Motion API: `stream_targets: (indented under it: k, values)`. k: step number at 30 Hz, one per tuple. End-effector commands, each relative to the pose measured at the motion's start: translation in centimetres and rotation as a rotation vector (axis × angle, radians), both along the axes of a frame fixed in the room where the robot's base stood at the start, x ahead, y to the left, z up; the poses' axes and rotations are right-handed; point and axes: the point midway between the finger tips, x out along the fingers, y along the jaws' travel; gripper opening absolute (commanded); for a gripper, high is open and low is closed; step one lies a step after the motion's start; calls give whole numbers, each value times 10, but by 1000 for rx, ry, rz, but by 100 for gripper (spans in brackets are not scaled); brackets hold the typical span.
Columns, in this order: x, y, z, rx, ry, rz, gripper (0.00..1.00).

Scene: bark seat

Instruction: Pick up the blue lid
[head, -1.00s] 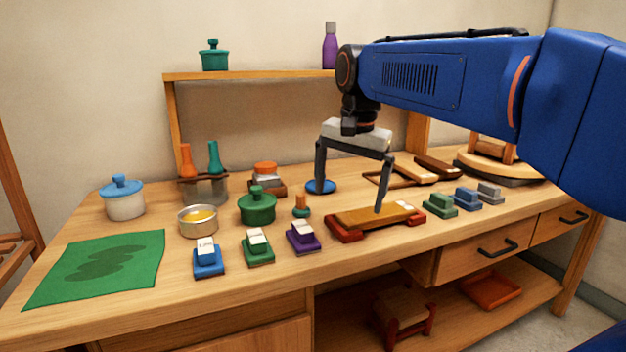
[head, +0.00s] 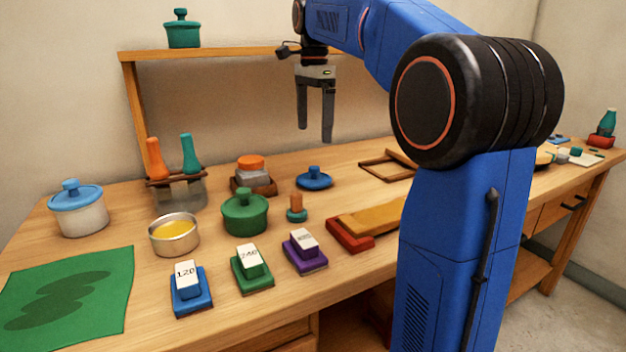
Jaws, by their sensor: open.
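A blue lid (head: 314,178) with a round knob lies on the bench top, near the middle and toward the back. Another blue lid (head: 75,195) sits on a white pot (head: 82,219) at the left of the bench. My gripper (head: 315,137) hangs above the bench, pointing down, with its two fingers apart and nothing between them. It is higher than the loose blue lid and shows above it in the picture, apart from it.
A stack with an orange top (head: 251,164) and a green lidded pot (head: 245,212) stand left of the loose lid. A small orange-and-teal piece (head: 296,208) is in front. An empty wooden frame (head: 386,168) lies to the right. A shelf (head: 220,53) runs behind.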

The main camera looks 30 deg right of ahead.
Motion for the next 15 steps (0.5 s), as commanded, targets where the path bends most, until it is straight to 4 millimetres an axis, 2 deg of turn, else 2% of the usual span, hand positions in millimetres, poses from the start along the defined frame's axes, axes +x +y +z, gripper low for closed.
stream_targets:
  k: [9,15]
  values:
    - [-1,0,-57,0,2,1,100]
    - [0,0,-80,0,1,2,100]
